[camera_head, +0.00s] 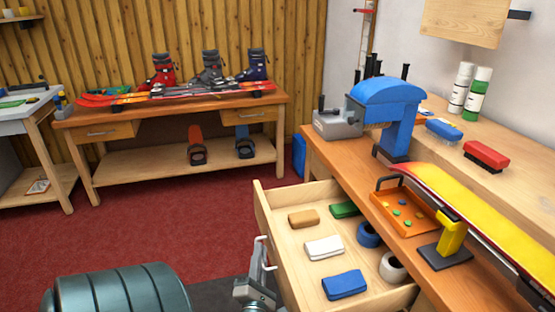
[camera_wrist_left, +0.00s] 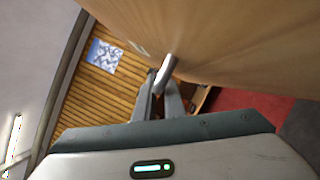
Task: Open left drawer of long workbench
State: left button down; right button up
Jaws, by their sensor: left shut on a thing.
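The long workbench (camera_head: 316,152) runs along the right side of the head view. Its left drawer (camera_head: 263,217) stands pulled well out, with its inside in plain sight. My left gripper (camera_head: 261,276) is at the outer face of the drawer front, shut on the drawer handle (camera_head: 265,252). In the left wrist view the fingers (camera_wrist_left: 162,97) close around the metal handle (camera_wrist_left: 166,68), beside the wooden drawer front (camera_wrist_left: 220,40). My right gripper is not in view.
The drawer holds sponge-like blocks, including a blue one (camera_head: 345,284) and a white one (camera_head: 324,247), and rolls of tape (camera_head: 392,267). A yellow board (camera_head: 470,215), an orange tray (camera_head: 384,202) and a blue machine (camera_head: 386,92) stand on the bench. Red carpet (camera_head: 150,220) is clear at left.

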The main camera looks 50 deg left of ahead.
pick_arm(q)
jog(key=shift+s+a, duration=0.2)
jog(key=shift+s, duration=0.35)
jog(key=c, duration=2.1)
grip_release()
